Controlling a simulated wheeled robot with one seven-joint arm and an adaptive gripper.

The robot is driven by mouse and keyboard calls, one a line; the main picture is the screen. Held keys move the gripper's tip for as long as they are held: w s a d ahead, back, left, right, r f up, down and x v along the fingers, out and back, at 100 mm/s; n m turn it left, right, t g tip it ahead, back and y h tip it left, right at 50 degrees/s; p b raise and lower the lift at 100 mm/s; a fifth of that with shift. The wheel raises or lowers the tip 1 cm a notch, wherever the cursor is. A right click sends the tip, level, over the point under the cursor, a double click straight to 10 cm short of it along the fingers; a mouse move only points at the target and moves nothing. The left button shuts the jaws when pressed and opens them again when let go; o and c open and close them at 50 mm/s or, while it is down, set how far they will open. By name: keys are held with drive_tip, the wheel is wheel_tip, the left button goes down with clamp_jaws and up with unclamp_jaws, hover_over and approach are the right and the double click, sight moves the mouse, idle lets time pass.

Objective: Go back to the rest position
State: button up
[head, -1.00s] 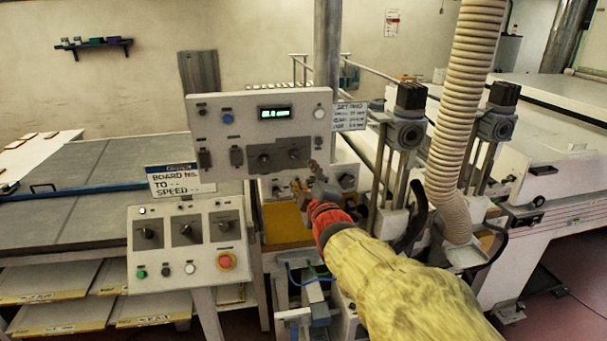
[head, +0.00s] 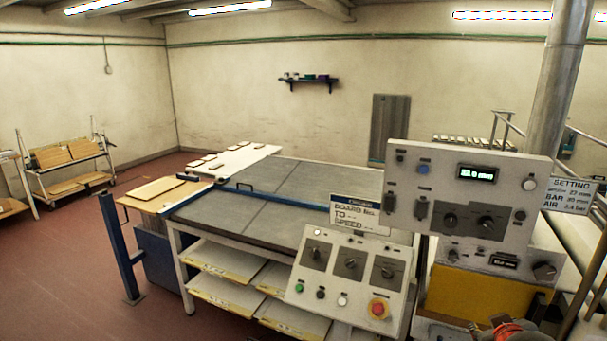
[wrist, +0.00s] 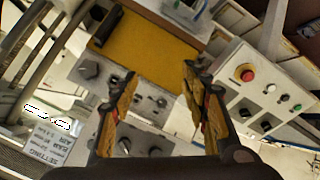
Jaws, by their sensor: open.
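In the wrist view my gripper (wrist: 159,82) is open, with its two yellow-and-black fingers well apart and nothing between them. It faces the machine's control panels from above, and the upper panel (wrist: 150,125) shows between and below the fingers. In the head view only a red and dark part of my arm shows at the bottom right edge; the fingers cannot be made out there. The upper control panel (head: 468,243) with a lit display stands just above that part of my arm.
The lower panel (head: 352,278) has knobs and a red button (head: 378,308). A large grey table (head: 275,205) stands left of the panels, with trays below. A blue post (head: 122,255) stands at its left. The red floor (head: 60,270) at far left is mostly clear.

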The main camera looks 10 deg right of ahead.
drive_tip(key=s+a+g+y, duration=0.1)
drive_tip(key=s+a, duration=0.3)
drive_tip(key=a, duration=0.5)
drive_tip(key=s+a+g+y, duration=0.1)
drive_tip(key=s+a+y, duration=0.2)
drive_tip(key=a, duration=0.6)
drive_tip(key=s+a+y, duration=0.2)
drive_tip(key=s+a, duration=0.3)
drive_tip(key=a, duration=0.5)
drive_tip(key=shift+s+g, duration=0.25)
drive_tip(key=shift+g, duration=0.15)
drive_tip(key=shift+c, duration=0.2)
drive_tip(key=shift+c, duration=0.5)
